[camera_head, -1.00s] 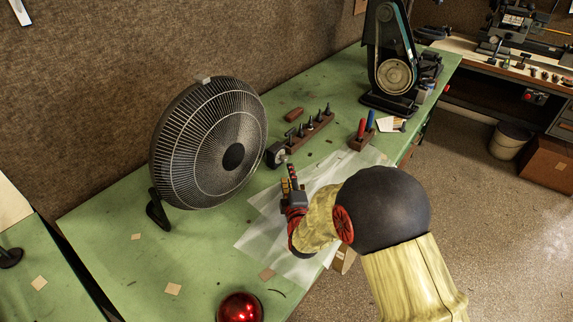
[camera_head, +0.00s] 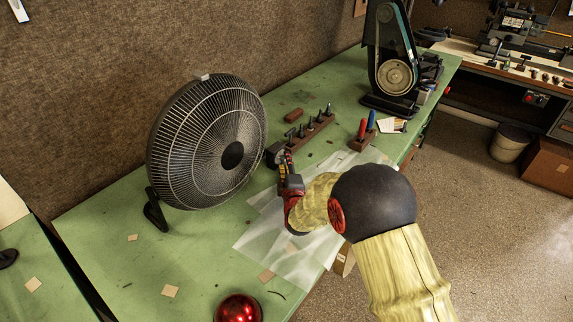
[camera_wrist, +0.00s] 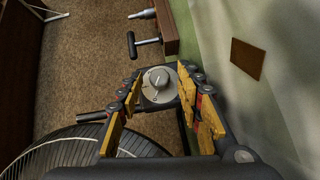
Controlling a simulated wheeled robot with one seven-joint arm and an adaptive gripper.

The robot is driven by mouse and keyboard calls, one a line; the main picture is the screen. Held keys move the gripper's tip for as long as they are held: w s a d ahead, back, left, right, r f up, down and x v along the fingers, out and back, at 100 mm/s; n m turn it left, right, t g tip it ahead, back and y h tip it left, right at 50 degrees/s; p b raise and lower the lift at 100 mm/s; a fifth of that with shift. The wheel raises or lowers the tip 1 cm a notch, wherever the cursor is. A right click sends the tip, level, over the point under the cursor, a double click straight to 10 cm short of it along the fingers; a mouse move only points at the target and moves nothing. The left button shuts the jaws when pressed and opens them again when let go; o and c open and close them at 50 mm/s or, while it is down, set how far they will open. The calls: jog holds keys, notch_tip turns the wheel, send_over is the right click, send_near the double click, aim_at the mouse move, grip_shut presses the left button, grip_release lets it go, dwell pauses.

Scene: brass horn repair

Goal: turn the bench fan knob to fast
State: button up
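The bench fan (camera_head: 205,145) stands on the green bench, its round grille facing right. Its small dark control box (camera_head: 276,154) sits just right of the grille. In the wrist view the round silver knob (camera_wrist: 160,85) with a raised grip bar faces the camera. My gripper (camera_head: 286,163) is at the control box in the head view and covers the knob there. In the wrist view my gripper (camera_wrist: 159,82) is open, with one yellow-padded finger on each side of the knob. I cannot tell whether the pads touch it. Part of the fan grille (camera_wrist: 80,150) shows at the lower left.
A brown rack of punches (camera_head: 311,131) stands behind the gripper, and a block with red and blue handles (camera_head: 362,140) is right of it. A clear plastic sheet (camera_head: 290,255) lies under the arm. A red dome (camera_head: 238,308) sits at the front edge.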

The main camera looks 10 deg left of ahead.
grip_shut()
dwell(0.5)
